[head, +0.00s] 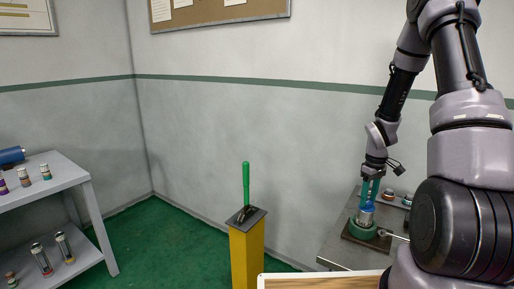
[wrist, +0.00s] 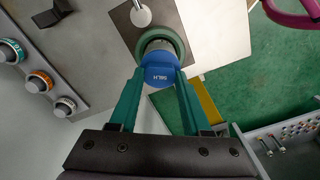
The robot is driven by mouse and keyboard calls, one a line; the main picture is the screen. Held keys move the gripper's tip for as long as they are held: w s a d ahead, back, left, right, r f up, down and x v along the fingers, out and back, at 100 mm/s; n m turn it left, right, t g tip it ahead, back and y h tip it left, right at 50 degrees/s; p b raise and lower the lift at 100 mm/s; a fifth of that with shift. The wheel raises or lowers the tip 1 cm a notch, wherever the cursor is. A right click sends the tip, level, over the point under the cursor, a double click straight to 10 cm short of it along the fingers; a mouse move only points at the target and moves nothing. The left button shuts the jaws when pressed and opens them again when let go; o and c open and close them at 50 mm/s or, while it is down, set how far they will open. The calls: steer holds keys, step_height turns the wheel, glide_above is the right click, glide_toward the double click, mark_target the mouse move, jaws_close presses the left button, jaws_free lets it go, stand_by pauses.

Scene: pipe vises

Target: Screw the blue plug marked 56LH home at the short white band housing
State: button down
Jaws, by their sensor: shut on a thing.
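The blue plug (wrist: 160,76), with white lettering that appears to read 56LH, is between the two green fingers of my gripper (wrist: 160,88). The gripper is shut on it. In the head view the plug (head: 368,206) is at the top of a pale upright cylinder (head: 365,217), which stands in a green ring (head: 363,230). In the wrist view the plug covers most of this cylinder (wrist: 158,45). I cannot tell its band colour or how deep the plug sits. A fitting with a whitish band (wrist: 64,106) is at the left of the wrist view.
Fittings with orange (wrist: 37,80) and teal (wrist: 11,51) bands stand beside the whitish one. A yellow post (head: 247,255) with a green upright handle (head: 246,184) stands left of the grey bench (head: 340,245). A grey shelf (head: 50,190) holds several small cylinders. Green floor lies between.

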steer(key=c, duration=0.6)
jaws_free()
steer(key=m, duration=1)
jaws_close()
stand_by(0.6)
